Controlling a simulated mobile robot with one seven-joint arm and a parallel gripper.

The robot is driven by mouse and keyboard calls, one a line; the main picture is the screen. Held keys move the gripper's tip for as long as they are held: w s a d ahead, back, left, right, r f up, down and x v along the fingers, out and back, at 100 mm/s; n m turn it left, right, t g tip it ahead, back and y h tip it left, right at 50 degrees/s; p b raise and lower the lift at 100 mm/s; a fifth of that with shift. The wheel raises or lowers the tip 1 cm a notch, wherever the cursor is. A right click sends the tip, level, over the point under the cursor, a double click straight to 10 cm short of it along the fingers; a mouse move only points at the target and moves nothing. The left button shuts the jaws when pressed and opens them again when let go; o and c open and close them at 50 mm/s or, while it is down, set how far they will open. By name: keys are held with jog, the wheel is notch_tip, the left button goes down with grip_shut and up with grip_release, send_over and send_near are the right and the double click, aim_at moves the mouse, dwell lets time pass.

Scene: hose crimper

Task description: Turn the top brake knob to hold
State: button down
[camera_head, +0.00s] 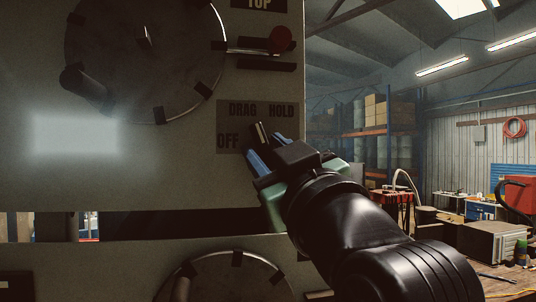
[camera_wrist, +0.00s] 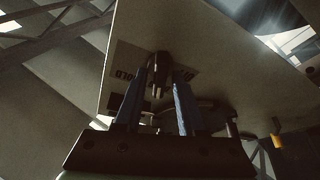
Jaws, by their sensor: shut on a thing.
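The top brake knob (camera_head: 259,133) is a small dark bar with pale edges on the grey panel (camera_head: 180,170). It sits on a dark label plate (camera_head: 231,128) marked OFF, DRAG and HOLD. Its visible end points upward, toward the DRAG and HOLD side, but I cannot tell exactly which mark it lines up with. My gripper (camera_head: 264,147) reaches it from the lower right and is shut on it, hiding its lower part. In the wrist view the knob (camera_wrist: 157,72) shows between the two blue fingers of my gripper (camera_wrist: 159,92).
A large round wheel (camera_head: 145,60) with a handle is on the panel at upper left. A red-tipped lever (camera_head: 281,40) sits above the label plate, below the TOP sign (camera_head: 260,4). A second wheel (camera_head: 230,280) is below. Shelves and a workbench stand at the right, apart from the panel.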

jog(key=m+h, duration=0.1)
jog(key=m, duration=0.1)
jog(key=m+t+h, duration=0.1)
jog(key=m, duration=0.2)
jog(key=m+h, duration=0.1)
jog(key=m, duration=0.2)
jog(key=shift+s+a+t+h, duration=0.1)
jog(key=shift+a+t+h, duration=0.15)
jog(key=shift+t+h, duration=0.05)
jog(key=m+h, duration=0.1)
jog(key=m, duration=0.2)
jog(key=m+h, duration=0.2)
jog(key=m, duration=0.1)
jog(key=shift+m+h, duration=0.3)
jog(key=shift+m, duration=0.1)
jog(key=c, duration=0.8)
grip_release()
